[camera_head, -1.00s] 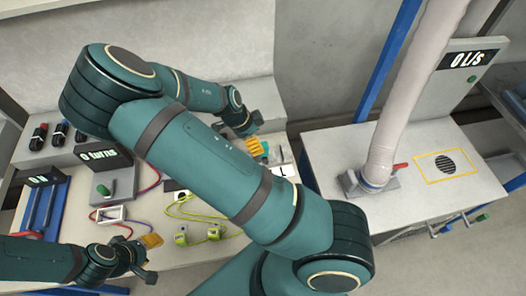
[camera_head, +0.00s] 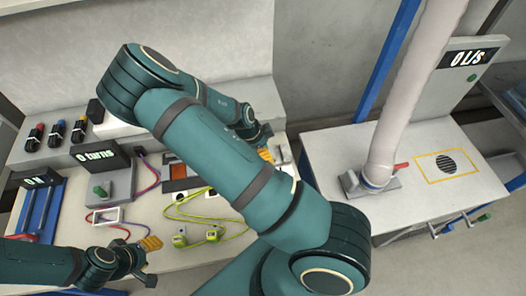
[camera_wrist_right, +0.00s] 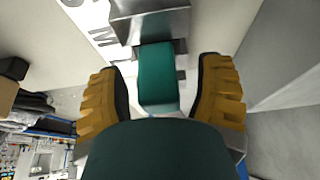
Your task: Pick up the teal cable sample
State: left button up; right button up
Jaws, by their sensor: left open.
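The teal cable sample (camera_wrist_right: 157,75) shows in the right wrist view as a short teal piece, its far end at a grey metal block (camera_wrist_right: 150,20). My right gripper (camera_wrist_right: 160,95) is open, with one yellow finger pad on each side of the teal piece and narrow gaps between. In the head view my right gripper (camera_head: 266,154) is at the back right of the bench, partly hidden by its own arm, and I cannot make out the sample there. My left gripper (camera_head: 150,244) is open and empty over the front left of the bench.
Yellow-green cables (camera_head: 212,233) lie mid-bench. A grey box with a "0 turns" display (camera_head: 97,155) stands left, beside a blue-railed fixture (camera_head: 40,205). Several coloured-top holders (camera_head: 57,132) stand at the back left. A second table (camera_head: 400,210) with a hose (camera_head: 395,110) is right.

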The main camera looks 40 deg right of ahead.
grip_shut()
